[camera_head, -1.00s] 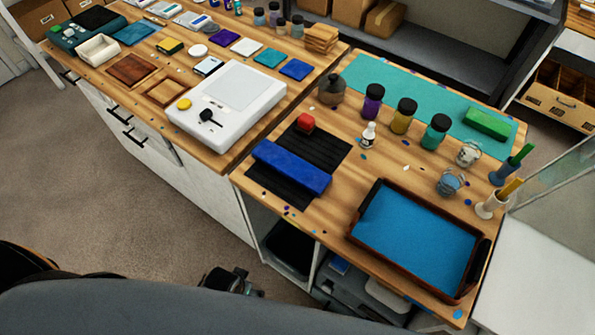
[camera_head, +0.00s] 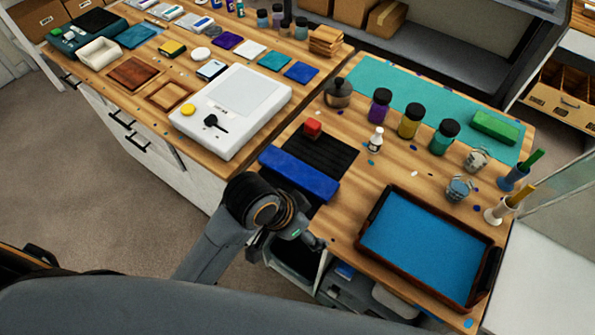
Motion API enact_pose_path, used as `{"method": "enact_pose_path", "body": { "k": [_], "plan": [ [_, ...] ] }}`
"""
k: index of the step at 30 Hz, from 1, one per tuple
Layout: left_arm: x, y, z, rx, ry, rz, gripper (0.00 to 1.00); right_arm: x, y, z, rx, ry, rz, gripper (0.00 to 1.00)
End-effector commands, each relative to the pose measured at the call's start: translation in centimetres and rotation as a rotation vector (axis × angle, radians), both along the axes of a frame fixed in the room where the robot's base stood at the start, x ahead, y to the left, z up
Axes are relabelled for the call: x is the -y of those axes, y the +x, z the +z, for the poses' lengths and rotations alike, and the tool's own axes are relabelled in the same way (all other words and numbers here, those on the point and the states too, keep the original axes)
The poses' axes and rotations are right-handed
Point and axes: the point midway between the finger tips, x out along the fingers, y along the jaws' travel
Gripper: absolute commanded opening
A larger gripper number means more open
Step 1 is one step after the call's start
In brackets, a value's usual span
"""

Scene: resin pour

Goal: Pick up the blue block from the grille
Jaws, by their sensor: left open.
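The long blue block (camera_head: 298,175) lies across the black ribbed grille (camera_head: 328,156) on the right-hand wooden bench, near its front left edge. My left gripper (camera_head: 318,243) is at the front edge of the bench, nearer to me than the block and apart from it. It is open and nothing shows in it, though its fingers are small and dark here. My right gripper is not in view.
A brown-rimmed tray with a blue bottom (camera_head: 366,215) stands to the right. Bare wood lies between grille and tray.

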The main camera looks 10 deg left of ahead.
Motion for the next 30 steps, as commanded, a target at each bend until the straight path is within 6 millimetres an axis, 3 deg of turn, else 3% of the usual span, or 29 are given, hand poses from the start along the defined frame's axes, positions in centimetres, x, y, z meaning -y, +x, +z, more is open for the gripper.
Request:
{"method": "enact_pose_path", "body": {
  "k": [6, 12, 17, 24, 30],
  "plan": [
    [6.1, 2.3, 2.5, 0.065, 0.066, -0.393, 0.85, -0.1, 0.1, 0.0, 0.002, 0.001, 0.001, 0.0],
    [8.2, 3.8, 3.7, 0.09, 0.233, -0.723, 0.85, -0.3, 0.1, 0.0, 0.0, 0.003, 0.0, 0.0],
    [7.2, 5.8, 4.4, 0.072, 0.42, -0.928, 0.85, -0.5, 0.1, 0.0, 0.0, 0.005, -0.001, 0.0],
    [2.7, 10.3, 6.6, -0.014, 0.719, -1.101, 0.85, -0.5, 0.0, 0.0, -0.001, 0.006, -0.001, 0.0],
    [-0.5, 12.9, 8.7, -0.083, 0.86, -1.134, 0.85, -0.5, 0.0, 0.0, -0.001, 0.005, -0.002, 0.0]
  ]
}}
